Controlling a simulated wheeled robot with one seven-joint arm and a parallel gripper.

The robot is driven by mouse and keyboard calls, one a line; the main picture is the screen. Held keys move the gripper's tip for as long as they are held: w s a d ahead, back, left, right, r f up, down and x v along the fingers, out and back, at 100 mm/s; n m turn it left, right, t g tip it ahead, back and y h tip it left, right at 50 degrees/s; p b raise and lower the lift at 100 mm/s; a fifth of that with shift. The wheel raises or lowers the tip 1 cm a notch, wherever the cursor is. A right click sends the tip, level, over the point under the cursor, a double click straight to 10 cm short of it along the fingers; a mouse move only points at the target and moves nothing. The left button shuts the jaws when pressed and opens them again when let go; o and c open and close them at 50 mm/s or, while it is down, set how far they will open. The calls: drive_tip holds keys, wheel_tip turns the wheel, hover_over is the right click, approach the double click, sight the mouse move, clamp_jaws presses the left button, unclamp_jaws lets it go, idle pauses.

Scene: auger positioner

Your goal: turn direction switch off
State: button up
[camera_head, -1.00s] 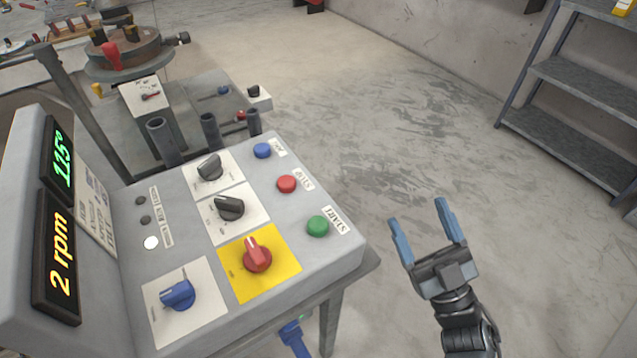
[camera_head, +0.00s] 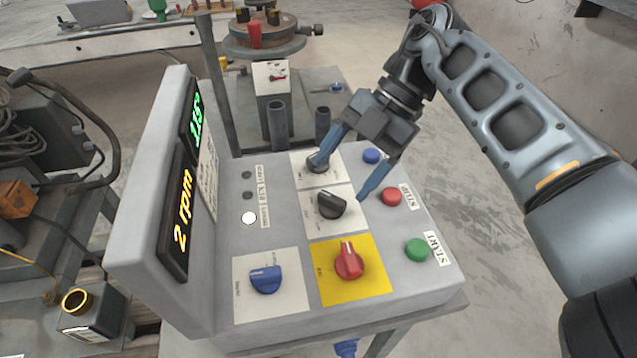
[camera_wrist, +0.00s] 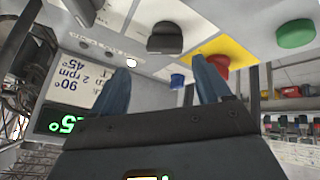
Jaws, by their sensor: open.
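The control panel (camera_head: 225,300) carries an upper black knob (camera_head: 317,163) and a middle black knob (camera_head: 332,204), each on a white plate. A red knob (camera_head: 348,262) sits on a yellow plate and a blue knob (camera_head: 265,279) on a white plate. I cannot read which knob is the direction switch. My gripper (camera_head: 340,181) is open and empty over the two black knobs. Its left finger overlaps the upper knob and its right finger is right of the middle knob; contact is unclear. The wrist view shows a black knob (camera_wrist: 165,38) beyond the spread fingers (camera_wrist: 162,70).
Blue (camera_head: 371,156), red (camera_head: 391,197) and green (camera_head: 417,250) buttons line the panel's right side. A raised display housing (camera_head: 150,190) stands at its left, reading 2 rpm. Upright tubes (camera_head: 277,125) and a round turntable (camera_head: 260,35) are behind.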

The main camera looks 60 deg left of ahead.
sight(333, 196)
drive_tip(key=shift+s+f+t+h+p, duration=0.2)
drive_tip(key=shift+s+f+t+h, duration=0.15)
drive_tip(key=shift+f+t, duration=0.3)
drive_tip(key=shift+s+f+t+h+p, duration=0.15)
drive_tip(key=shift+s+f+t+h, duration=0.25)
drive_tip(key=shift+f, duration=0.3)
drive_tip(key=shift+s+f+t+h+p, duration=0.2)
drive_tip(key=shift+s+f+t+h, duration=0.15)
drive_tip(key=shift+f+t, duration=0.3)
drive_tip(key=shift+n, duration=0.3)
drive_tip(key=c, duration=1)
